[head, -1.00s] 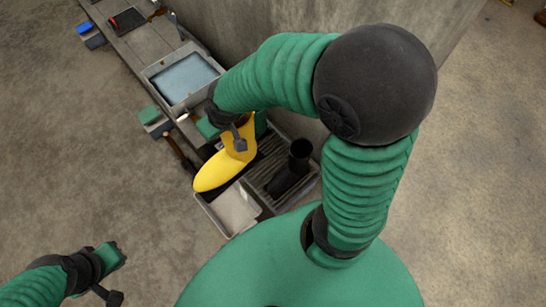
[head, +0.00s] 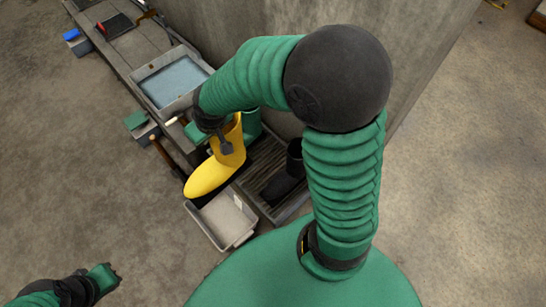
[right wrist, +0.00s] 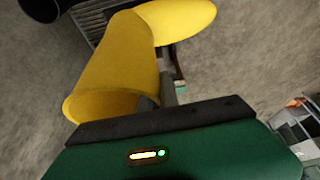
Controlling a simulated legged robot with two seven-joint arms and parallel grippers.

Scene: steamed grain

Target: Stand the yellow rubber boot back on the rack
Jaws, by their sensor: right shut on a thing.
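The yellow rubber boot (head: 208,172) is upright in the head view, its toe pointing down and left. My right gripper (head: 221,138) is shut on its upper shaft. In the right wrist view the boot (right wrist: 112,65) fills the upper left, its open top toward the camera and its shaft at the gripper's fingers (right wrist: 165,90). The slatted rack (head: 262,165) lies beside and partly behind the boot. Whether the sole touches anything is hidden. My left gripper (head: 104,277) is at the lower left, away from everything; its jaws are too small to read.
A black boot (head: 283,181) and a green boot (head: 252,124) stand on the rack. A grey tray (head: 228,218) is just below the yellow boot's toe. A water-filled basin (head: 172,80) and a wooden-handled tool (head: 161,152) are farther left. A wall rises behind.

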